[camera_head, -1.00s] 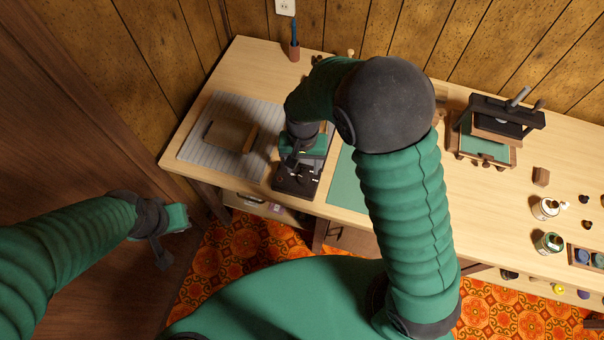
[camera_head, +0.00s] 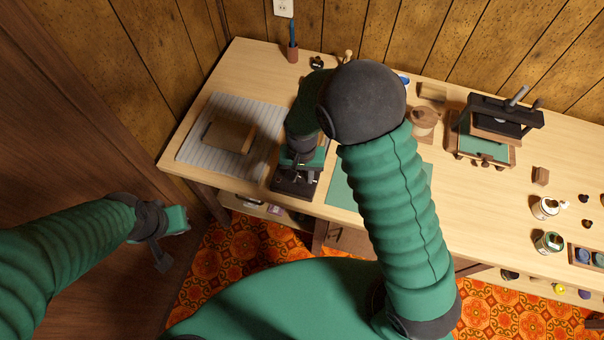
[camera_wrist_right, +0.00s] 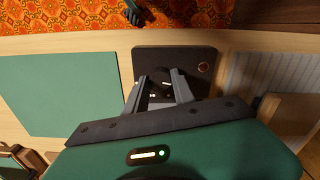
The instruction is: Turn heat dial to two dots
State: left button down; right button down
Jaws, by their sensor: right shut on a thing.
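A dark box with the heat dial stands at the table's front edge, and its black top (camera_wrist_right: 190,57) fills the middle of the right wrist view. In the head view its front part (camera_head: 290,189) shows below my right gripper. The small dark dial (camera_wrist_right: 163,82) lies between the fingers, with small white marks beside it. My right gripper (camera_wrist_right: 164,86) points down and is shut on the dial; it also shows in the head view (camera_head: 297,178). The dots and the dial's exact setting are too small to read. My left gripper (camera_head: 172,245) hangs left of the table, away from everything; its jaw gap is unclear.
A striped grey mat (camera_head: 200,165) with a brown block (camera_head: 229,135) lies left of the box. A green mat (camera_head: 345,190) lies right of it. A dark press (camera_head: 500,115), jars (camera_head: 546,208) and a pen cup (camera_head: 293,53) stand farther off.

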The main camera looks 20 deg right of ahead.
dwell(0.3)
jog(key=m+p, duration=0.3)
jog(key=shift+r, duration=0.25)
jog(key=m+p, duration=0.4)
jog(key=m, duration=0.2)
jog(key=shift+w+m, duration=0.1)
jog(key=shift+m, duration=0.2)
jog(key=m+p, duration=0.4)
jog(key=m, duration=0.1)
jog(key=m+p, duration=0.2)
jog(key=m, duration=0.3)
jog(key=shift+f, duration=0.15)
jog(key=shift+w+p, duration=0.1)
jog(key=shift+p, duration=0.2)
jog(key=c, duration=1.1)
grip_release()
jog(key=shift+a+f, duration=0.1)
jog(key=shift+o, duration=0.2)
